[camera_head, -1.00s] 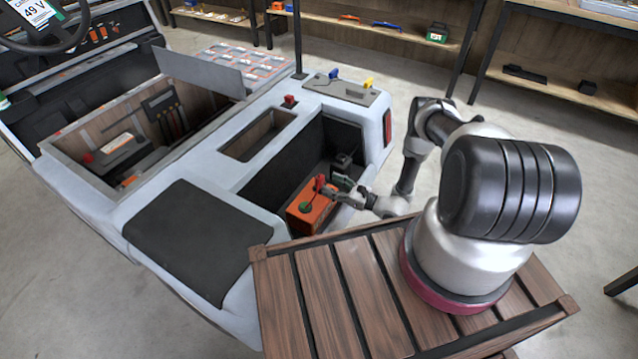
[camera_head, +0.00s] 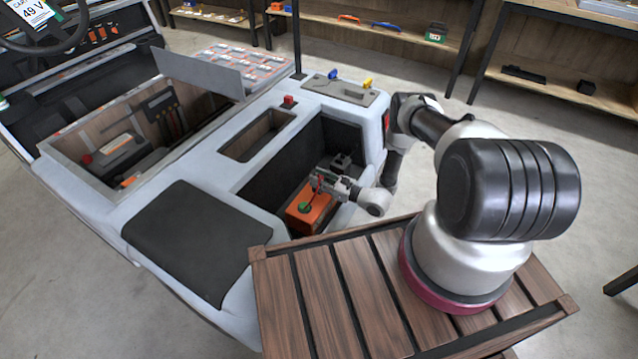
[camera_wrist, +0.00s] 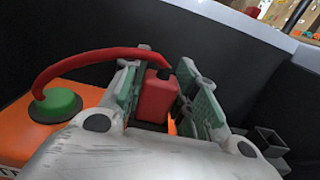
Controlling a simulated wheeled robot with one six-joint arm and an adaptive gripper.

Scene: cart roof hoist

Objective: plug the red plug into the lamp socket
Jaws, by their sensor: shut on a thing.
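The red plug (camera_wrist: 158,98) is a red block with a black top, held between the green finger pads of my gripper (camera_wrist: 165,100). In the head view my gripper (camera_head: 326,183) is low in the cart's open bay, over an orange box (camera_head: 305,216), and largely hides the plug. A red cable (camera_wrist: 100,56) curves from the plug's top to a green round knob (camera_wrist: 57,103) on the orange box. A small dark block with a square opening (camera_wrist: 270,142) lies right of the gripper; I cannot tell whether it is the lamp socket.
Dark bay walls (camera_head: 275,170) stand close around the gripper. The pale cart body (camera_head: 205,150) has a red button (camera_head: 289,100) and blue and yellow items (camera_head: 350,80) on top. The slatted wooden platform (camera_head: 330,290) is clear in front.

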